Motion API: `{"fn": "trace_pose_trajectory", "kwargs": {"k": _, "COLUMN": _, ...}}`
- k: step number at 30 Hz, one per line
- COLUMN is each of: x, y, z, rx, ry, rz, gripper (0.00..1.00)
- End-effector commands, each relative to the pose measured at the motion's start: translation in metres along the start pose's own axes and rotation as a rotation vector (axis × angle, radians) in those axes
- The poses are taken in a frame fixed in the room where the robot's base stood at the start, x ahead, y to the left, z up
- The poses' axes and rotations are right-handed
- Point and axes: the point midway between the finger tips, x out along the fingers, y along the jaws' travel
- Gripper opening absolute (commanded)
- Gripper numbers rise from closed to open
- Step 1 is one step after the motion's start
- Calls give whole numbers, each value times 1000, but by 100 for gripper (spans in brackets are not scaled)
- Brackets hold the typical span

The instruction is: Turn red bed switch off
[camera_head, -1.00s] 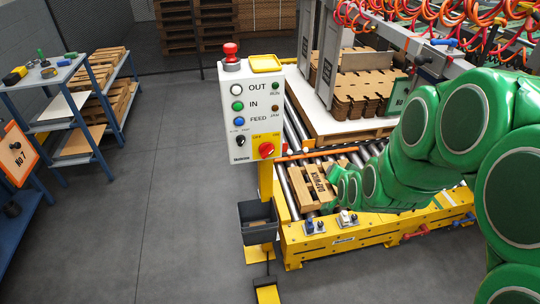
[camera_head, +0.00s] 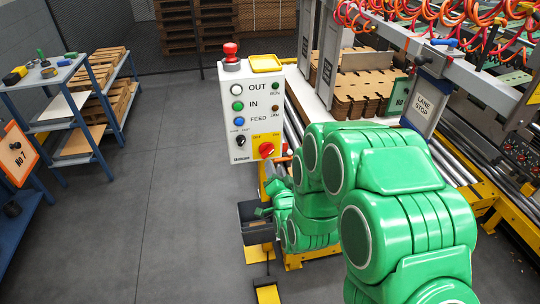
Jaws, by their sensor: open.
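The red rotary switch (camera_head: 266,150) sits on a yellow plate at the lower right of the white control panel (camera_head: 238,112). OFF is printed at the plate's upper left and ON at its upper right. The knob's exact angle is too small to tell for certain. My gripper (camera_head: 266,211) is low, below the panel and in front of the grey bin, apart from the switch. It is open and appears empty; my green arm hides part of it.
The panel also carries a red mushroom button (camera_head: 231,50) on top, white, green and blue buttons and a black selector (camera_head: 240,141). The roller conveyor (camera_head: 455,160) is at right. Floor at left is clear.

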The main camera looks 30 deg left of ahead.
Motion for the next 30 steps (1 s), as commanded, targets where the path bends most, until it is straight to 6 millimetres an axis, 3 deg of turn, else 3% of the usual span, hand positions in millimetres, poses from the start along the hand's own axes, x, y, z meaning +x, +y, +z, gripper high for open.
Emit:
{"fn": "trace_pose_trajectory", "kwargs": {"k": 8, "x": 11, "y": -1, "z": 0, "rx": 0, "ry": 3, "rz": -4, "gripper": 43}}
{"fn": "trace_pose_trajectory", "kwargs": {"k": 22, "x": 65, "y": 0, "z": 0, "rx": 0, "ry": 2, "rz": -3, "gripper": 43}}
{"fn": "trace_pose_trajectory", "kwargs": {"k": 30, "x": 78, "y": 0, "z": 0, "rx": 0, "ry": 2, "rz": -3, "gripper": 43}}
